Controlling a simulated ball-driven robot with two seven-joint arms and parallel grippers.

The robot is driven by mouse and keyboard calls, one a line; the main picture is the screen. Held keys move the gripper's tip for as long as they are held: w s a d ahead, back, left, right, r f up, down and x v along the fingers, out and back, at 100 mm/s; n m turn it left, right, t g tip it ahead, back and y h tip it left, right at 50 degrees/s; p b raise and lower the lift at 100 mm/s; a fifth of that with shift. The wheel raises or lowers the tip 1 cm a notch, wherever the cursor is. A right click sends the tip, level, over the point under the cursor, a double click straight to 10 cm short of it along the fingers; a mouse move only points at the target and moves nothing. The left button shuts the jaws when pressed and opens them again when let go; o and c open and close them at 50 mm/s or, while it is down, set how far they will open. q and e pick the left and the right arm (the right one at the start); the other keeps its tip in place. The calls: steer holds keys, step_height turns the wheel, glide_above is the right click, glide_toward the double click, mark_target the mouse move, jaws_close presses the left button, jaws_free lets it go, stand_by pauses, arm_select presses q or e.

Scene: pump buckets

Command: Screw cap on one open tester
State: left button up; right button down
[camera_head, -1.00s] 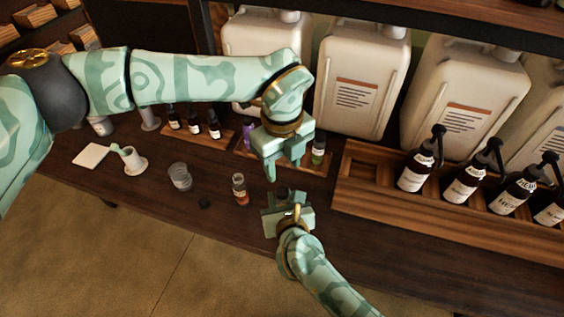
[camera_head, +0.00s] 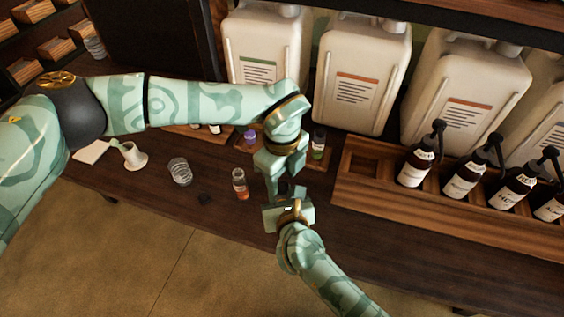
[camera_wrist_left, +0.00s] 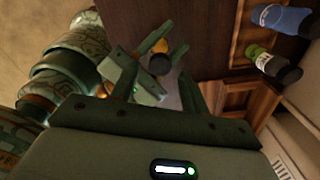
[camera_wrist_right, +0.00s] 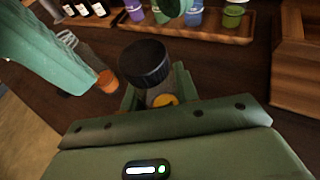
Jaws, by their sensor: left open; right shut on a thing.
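My right gripper (camera_head: 288,204) is shut on a small clear tester (camera_wrist_right: 157,92) with yellow liquid. A black cap (camera_wrist_right: 145,64) sits at this tester's top in the right wrist view; whether it is screwed tight cannot be told. My left gripper (camera_head: 284,187) is open just above the right one, its fingers on either side near the cap; in the left wrist view the cap (camera_wrist_left: 160,64) shows small between them. Another tester (camera_head: 240,184), with orange liquid and no cap visible, stands on the table left of the grippers.
A glass beaker (camera_head: 180,171) and a white mortar (camera_head: 130,157) stand further left. A wooden tray behind holds a purple tester (camera_head: 250,136) and a green tester (camera_head: 318,144). Pump bottles (camera_head: 417,162) stand in a wooden rack (camera_head: 400,207) at right, before large white canisters (camera_head: 357,85).

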mark_target(282, 199)
arm_select(q)
steer(key=shift+f, duration=1.15)
jaws_close()
steer(key=m, duration=0.5)
steer(key=shift+m, duration=0.3)
steer(key=m, duration=0.2)
steer(key=shift+m, duration=0.4)
steer(key=m, duration=0.4)
steer(key=shift+m, duration=0.4)
